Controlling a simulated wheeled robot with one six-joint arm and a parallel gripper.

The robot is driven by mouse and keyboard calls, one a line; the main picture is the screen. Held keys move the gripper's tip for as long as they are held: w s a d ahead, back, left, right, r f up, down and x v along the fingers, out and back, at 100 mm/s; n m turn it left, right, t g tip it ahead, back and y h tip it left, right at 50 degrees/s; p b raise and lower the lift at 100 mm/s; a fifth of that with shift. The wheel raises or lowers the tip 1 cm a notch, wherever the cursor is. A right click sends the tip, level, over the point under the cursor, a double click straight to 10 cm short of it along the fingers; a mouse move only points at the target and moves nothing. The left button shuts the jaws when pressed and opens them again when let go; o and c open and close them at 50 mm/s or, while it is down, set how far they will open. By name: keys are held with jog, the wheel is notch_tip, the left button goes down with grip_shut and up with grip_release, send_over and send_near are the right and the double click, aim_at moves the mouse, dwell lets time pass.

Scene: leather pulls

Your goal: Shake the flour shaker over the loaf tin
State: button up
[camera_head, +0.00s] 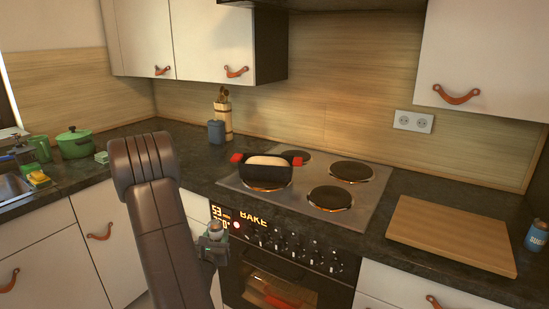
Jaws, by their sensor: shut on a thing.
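The loaf tin (264,177) is dark with red handles and stands on the front-left burner of the stove. A pale loaf or dough shows at its top. My gripper (213,243) is in front of the oven's upper left, below and to the left of the tin in the picture. It is shut on a small pale shaker (215,228), which looks roughly upright with its top showing. The lower part of the shaker is hidden by the gripper. The shaker is apart from the tin.
The other burners (331,198) are empty. A wooden board (455,234) lies right of the stove, with a blue can (537,235) beyond it. A blue canister (216,132) and a utensil holder (222,117) stand behind-left. A green pot (75,144) is at far left.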

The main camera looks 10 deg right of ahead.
notch_tip(320, 180, down, 18)
jog(key=b, duration=1.6)
jog(key=w+d+r+n+y, duration=0.1)
jog(key=d+r, duration=0.1)
jog(key=r, duration=1.6)
jog(key=w+d+r+y, duration=0.1)
jog(key=d+r, duration=0.1)
jog(key=r, duration=1.6)
jog(key=shift+d+r+n+t+y, duration=0.25)
jog(key=shift+d+n+t+y, duration=0.05)
jog(key=shift+d+n, duration=0.1)
